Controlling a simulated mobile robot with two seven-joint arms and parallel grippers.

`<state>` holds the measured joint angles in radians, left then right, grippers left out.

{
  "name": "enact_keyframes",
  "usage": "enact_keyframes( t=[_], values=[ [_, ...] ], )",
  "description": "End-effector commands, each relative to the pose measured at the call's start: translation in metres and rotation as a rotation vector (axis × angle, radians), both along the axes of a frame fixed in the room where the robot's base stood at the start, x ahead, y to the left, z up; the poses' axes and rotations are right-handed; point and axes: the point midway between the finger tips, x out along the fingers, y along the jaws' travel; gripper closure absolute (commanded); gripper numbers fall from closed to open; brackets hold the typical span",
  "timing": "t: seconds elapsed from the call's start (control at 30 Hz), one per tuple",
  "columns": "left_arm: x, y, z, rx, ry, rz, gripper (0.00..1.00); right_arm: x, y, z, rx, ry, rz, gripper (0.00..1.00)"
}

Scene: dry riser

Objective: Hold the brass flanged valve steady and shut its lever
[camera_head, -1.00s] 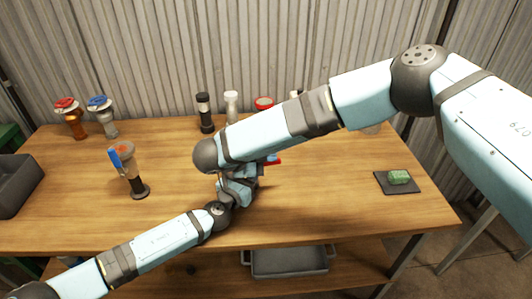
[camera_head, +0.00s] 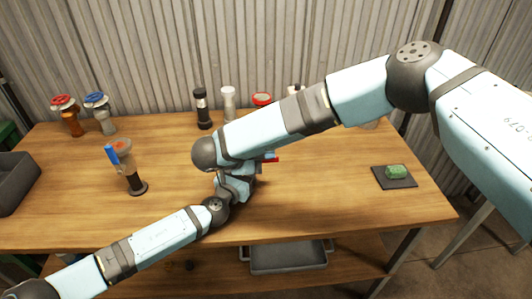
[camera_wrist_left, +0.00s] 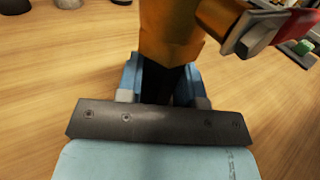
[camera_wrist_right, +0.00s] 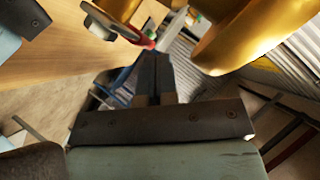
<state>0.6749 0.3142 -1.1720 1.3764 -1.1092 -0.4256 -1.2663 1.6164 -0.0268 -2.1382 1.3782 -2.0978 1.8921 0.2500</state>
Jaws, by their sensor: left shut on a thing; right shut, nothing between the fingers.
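The brass valve (camera_wrist_left: 172,28) stands in front of my left gripper (camera_wrist_left: 165,78), which is shut on its body. Its lever, a grey metal strip (camera_wrist_left: 262,36) with a red grip (camera_wrist_left: 302,22), sticks out to the right in the left wrist view. In the right wrist view the brass flange (camera_wrist_right: 250,38) is close by. My right gripper (camera_wrist_right: 154,62) is shut and empty, its tips close to the lever's red grip (camera_wrist_right: 149,43); I cannot tell if they touch. In the head view my right arm hides most of the valve; a bit of red lever (camera_head: 271,158) shows.
A blue-lever valve (camera_head: 125,158) stands at left on the table (camera_head: 330,205). Red-topped (camera_head: 68,112) and blue-topped (camera_head: 101,112) fittings and several bottles (camera_head: 202,108) line the back. A green block (camera_head: 396,171) lies on a dark pad at right. A grey bin (camera_head: 15,182) sits far left.

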Motion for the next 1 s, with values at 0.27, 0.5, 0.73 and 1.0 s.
enact_keyframes(
  t=[0.27, 0.5, 0.73, 1.0],
  values=[
    [0.000, -0.001, 0.000, 0.000, 0.000, -0.001, 1.00, 0.000, 0.001, 0.019, 0.001, -0.001, 0.001, 1.00],
    [0.000, 0.000, 0.000, 0.000, 0.000, -0.001, 1.00, 0.000, 0.001, 0.043, 0.001, -0.002, 0.000, 1.00],
    [0.000, 0.000, 0.000, 0.000, 0.000, -0.001, 1.00, 0.000, 0.001, 0.051, 0.000, 0.000, 0.000, 1.00],
    [0.000, 0.000, 0.000, 0.000, 0.000, 0.000, 0.36, 0.000, 0.001, 0.050, 0.000, 0.000, 0.000, 1.00]
  ],
)
